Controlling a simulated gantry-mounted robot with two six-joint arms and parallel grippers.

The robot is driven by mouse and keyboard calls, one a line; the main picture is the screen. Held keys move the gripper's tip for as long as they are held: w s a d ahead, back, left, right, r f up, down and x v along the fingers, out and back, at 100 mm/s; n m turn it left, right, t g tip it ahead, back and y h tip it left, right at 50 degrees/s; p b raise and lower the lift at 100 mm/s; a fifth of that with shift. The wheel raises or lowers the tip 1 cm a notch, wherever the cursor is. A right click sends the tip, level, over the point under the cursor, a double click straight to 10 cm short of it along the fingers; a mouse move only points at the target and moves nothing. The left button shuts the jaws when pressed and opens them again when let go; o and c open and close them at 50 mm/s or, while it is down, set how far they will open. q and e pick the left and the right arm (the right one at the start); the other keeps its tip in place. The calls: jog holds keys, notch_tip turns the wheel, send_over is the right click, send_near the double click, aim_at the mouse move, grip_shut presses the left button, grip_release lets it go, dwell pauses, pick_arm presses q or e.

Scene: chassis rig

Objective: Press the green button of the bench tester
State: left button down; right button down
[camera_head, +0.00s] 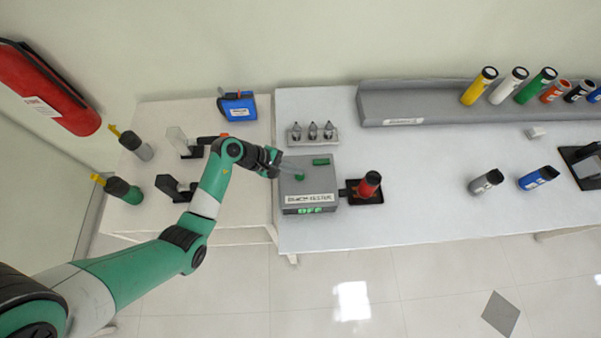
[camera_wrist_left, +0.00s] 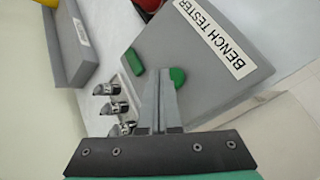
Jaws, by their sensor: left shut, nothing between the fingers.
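The bench tester (camera_head: 309,188) is a grey box on the white table, with a "BENCH TESTER" label and a small display with green characters on its front. Its round green button (camera_head: 299,177) is on the top face, and a green rectangular piece (camera_head: 321,162) is also on top. My left gripper (camera_head: 296,172) is shut and empty, with its fingertips at or just above the button. In the left wrist view the fingertips (camera_wrist_left: 160,75) partly overlap the green button (camera_wrist_left: 178,77); I cannot tell whether they touch it. My right gripper is not in view.
A dark tray with a red-topped cylinder (camera_head: 368,185) stands right of the tester. A rack with several metal-tipped pieces (camera_head: 313,133) stands behind it. A grey bin (camera_head: 440,103) with several coloured cylinders is at the back right.

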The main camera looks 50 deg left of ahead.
pick_arm(q)
jog(key=shift+f, duration=0.45)
jog(key=shift+f+b, duration=0.15)
jog(key=shift+b, duration=0.15)
jog(key=shift+r+p, duration=0.65)
notch_tip(320, 180, up, 6)
jog(key=p, duration=0.6)
